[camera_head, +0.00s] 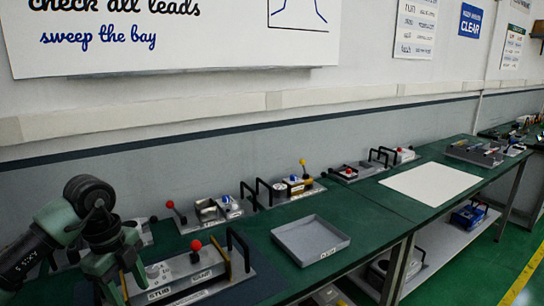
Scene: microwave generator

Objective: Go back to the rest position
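My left arm comes in from the left edge, and its green and dark gripper (122,287) hangs at the lower left, pointing down. Its fingers look spread apart with nothing seen between them. It overlaps the left end of a grey fixture (183,272) with a red-knobbed lever and labels reading STUB and WAVE. I cannot tell whether they touch. My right gripper is not in view.
A green workbench (372,226) runs along the wall. It carries an empty grey tray (311,239), a red-knob fixture (208,211), a yellow-knob fixture (293,186) and a white sheet (431,183). A lower shelf (447,247) holds a blue item.

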